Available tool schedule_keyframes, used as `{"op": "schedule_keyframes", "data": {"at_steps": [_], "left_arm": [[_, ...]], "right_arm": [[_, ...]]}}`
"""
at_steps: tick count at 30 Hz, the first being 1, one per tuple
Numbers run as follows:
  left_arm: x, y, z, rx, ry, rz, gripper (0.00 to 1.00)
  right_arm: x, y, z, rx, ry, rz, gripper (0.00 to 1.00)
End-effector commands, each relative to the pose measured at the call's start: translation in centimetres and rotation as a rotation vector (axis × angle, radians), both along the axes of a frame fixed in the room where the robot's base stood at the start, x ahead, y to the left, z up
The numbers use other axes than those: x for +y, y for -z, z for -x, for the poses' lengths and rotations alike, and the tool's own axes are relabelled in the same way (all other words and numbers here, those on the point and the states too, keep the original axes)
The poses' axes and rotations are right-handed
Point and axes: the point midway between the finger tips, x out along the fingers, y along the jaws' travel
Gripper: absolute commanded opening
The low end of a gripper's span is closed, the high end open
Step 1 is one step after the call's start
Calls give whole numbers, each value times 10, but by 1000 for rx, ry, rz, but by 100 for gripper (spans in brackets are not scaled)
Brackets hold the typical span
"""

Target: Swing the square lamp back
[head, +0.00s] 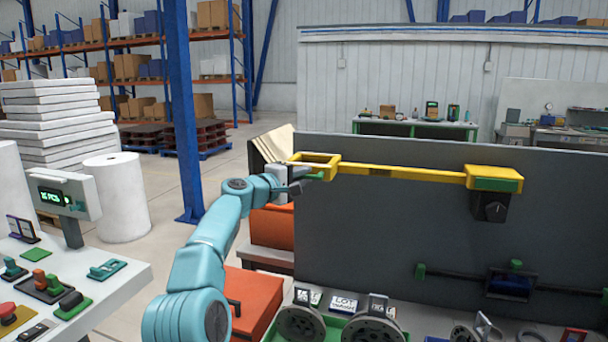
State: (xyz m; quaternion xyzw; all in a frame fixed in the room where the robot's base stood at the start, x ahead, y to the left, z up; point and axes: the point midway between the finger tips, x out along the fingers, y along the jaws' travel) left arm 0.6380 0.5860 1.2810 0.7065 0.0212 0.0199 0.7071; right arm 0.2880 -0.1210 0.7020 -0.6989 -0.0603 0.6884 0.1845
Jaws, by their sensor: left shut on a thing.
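The square lamp (316,157) is an open yellow square frame at the left end of a long yellow arm (405,172). That arm runs to a yellow and green bracket (495,179) with a black box below it, in front of the grey panel. My left gripper (308,177) is at the lamp's near side, shut on the lamp, seemingly at its green part. The fingertips are small here and partly hidden. My right gripper is out of view.
A grey panel (400,235) stands behind the lamp. Below are metal discs (376,329) and a green tray (334,328). A control box (62,195) stands on the white desk at left. Orange boxes (255,300) lie beside my left arm.

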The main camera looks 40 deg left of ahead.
Motion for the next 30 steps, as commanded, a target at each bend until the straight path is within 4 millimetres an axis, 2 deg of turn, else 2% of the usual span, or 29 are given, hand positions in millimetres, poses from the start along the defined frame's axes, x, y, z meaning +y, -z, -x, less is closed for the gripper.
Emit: {"op": "schedule_keyframes", "data": {"at_steps": [1,5,6,7,18,22,26,30], "left_arm": [[1,-7,1,-13,-9,-2,0],[2,-7,1,-14,-11,-3,0],[2,-7,1,-14,-11,-3,27],[2,-7,1,-14,-11,-3,37],[2,-3,-3,-6,-6,-2,38],[2,1,2,-6,-6,-1,38],[1,5,21,-7,-7,-3,38],[-1,6,56,-9,-9,-6,38]], "right_arm": [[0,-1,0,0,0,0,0],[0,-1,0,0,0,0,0],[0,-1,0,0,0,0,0],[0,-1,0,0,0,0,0],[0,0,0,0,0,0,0],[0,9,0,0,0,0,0],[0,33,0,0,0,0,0],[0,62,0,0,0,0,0]]}}
